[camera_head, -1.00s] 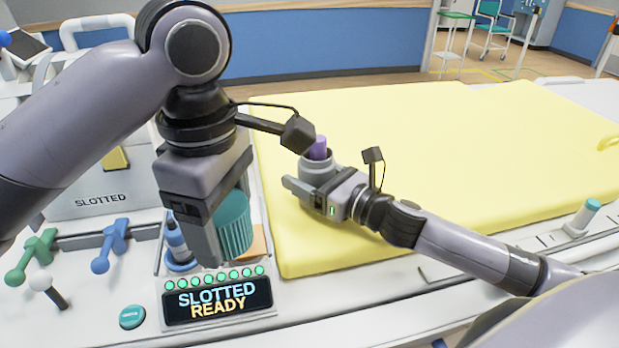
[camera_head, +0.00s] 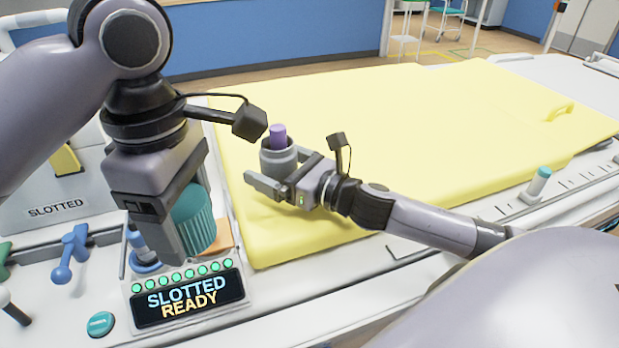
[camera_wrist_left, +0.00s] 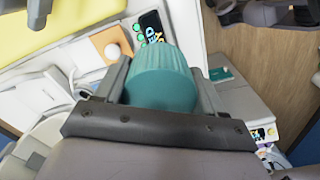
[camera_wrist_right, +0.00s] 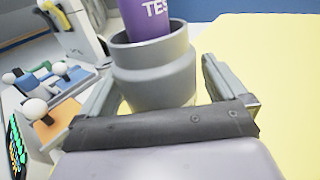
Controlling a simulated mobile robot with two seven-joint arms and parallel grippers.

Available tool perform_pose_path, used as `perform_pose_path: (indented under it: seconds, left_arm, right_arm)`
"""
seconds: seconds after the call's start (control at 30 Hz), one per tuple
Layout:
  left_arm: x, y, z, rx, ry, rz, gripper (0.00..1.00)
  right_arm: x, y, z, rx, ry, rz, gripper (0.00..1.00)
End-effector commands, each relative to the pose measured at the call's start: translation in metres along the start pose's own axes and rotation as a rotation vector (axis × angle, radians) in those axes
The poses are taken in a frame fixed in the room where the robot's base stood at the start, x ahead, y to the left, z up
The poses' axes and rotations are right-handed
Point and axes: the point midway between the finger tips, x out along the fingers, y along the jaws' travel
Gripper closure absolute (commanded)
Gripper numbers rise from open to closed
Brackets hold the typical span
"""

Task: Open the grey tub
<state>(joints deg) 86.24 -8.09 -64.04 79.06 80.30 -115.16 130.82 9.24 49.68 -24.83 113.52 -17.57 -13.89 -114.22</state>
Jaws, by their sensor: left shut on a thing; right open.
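The grey tub (camera_head: 278,158) stands upright on the yellow mattress; it also shows in the right wrist view (camera_wrist_right: 152,70). Its top is uncovered, and a purple item (camera_head: 278,136) with partly visible lettering (camera_wrist_right: 155,12) sticks up out of it. My right gripper (camera_head: 268,190) is open at the tub, with its fingers either side of the tub's near part in the right wrist view. My left gripper (camera_head: 185,240) is shut on a ribbed teal lid (camera_head: 196,220), held above the console, left of the tub; the lid fills the middle of the left wrist view (camera_wrist_left: 160,78).
A console with a display reading "SLOTTED READY" (camera_head: 190,300) lies below the left gripper. Blue (camera_head: 70,255) and white-knobbed (camera_head: 14,310) levers and a teal button (camera_head: 99,324) are left of it. The yellow mattress (camera_head: 420,130) is largely clear to the right.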

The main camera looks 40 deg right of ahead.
Motion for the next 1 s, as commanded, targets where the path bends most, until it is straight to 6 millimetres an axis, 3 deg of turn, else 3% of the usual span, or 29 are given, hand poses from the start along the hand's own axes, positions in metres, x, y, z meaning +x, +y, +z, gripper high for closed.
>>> perform_pose_path:
  seconds: [0.4, 1.0]
  left_arm:
    - [0.013, 0.0, 0.0, 0.0, 0.0, 0.0, 0.67]
    - [0.022, 0.0, 0.0, 0.0, 0.0, 0.0, 0.67]
  right_arm:
    - [-0.048, 0.001, -0.003, -0.002, 0.003, 0.002, 0.01]
    - [-0.098, 0.0, -0.001, 0.003, 0.001, 0.0, 0.01]
